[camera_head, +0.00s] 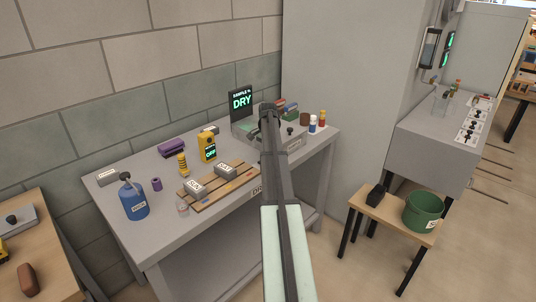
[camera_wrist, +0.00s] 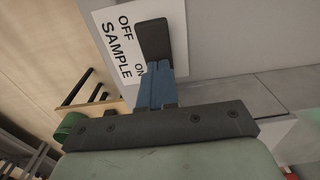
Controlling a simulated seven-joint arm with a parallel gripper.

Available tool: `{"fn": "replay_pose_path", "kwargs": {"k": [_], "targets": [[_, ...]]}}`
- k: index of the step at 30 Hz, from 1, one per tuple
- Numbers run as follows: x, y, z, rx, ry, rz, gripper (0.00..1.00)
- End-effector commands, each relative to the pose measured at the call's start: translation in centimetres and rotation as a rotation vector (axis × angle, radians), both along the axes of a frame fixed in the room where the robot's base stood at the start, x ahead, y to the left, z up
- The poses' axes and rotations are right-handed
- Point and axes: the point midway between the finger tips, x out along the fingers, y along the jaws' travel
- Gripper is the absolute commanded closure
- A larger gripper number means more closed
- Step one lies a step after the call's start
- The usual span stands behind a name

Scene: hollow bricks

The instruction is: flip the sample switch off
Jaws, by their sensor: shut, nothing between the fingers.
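The sample switch appears as a dark block (camera_wrist: 155,40) in the wrist view, over a white label (camera_wrist: 117,45) reading OFF, ON and SAMPLE. OFF is at the upper end of the label and ON lower, close to the fingertips. My gripper (camera_wrist: 160,66) is shut and empty, its blue fingers side by side at the block's lower end. I cannot tell whether they touch it. In the head view my gripper (camera_head: 268,108) is over the grey device (camera_head: 243,128) on the bench, and my arm hides the switch. The display (camera_head: 241,101) behind reads SAMPLE % DRY.
Small bottles (camera_head: 313,123) stand right of the device. A stool (camera_head: 366,207) with a green bucket (camera_head: 423,212) stands farther right.

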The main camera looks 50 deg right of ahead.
Motion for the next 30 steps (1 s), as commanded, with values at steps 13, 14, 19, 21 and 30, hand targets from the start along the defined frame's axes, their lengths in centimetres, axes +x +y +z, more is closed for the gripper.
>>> {"fn": "replay_pose_path", "kwargs": {"k": [13, 14, 19, 21, 30], "targets": [[-0.1, 1.1, 0.2, 0.004, 0.002, 0.001, 1.0], [-0.1, 1.3, 0.2, 0.004, 0.001, 0.001, 1.0], [0.0, 1.6, 0.5, 0.002, 0.001, 0.001, 1.0], [0.0, 1.6, 0.5, 0.002, 0.001, 0.0, 1.0], [0.0, 1.5, 0.7, 0.001, 0.001, 0.0, 1.0]]}}
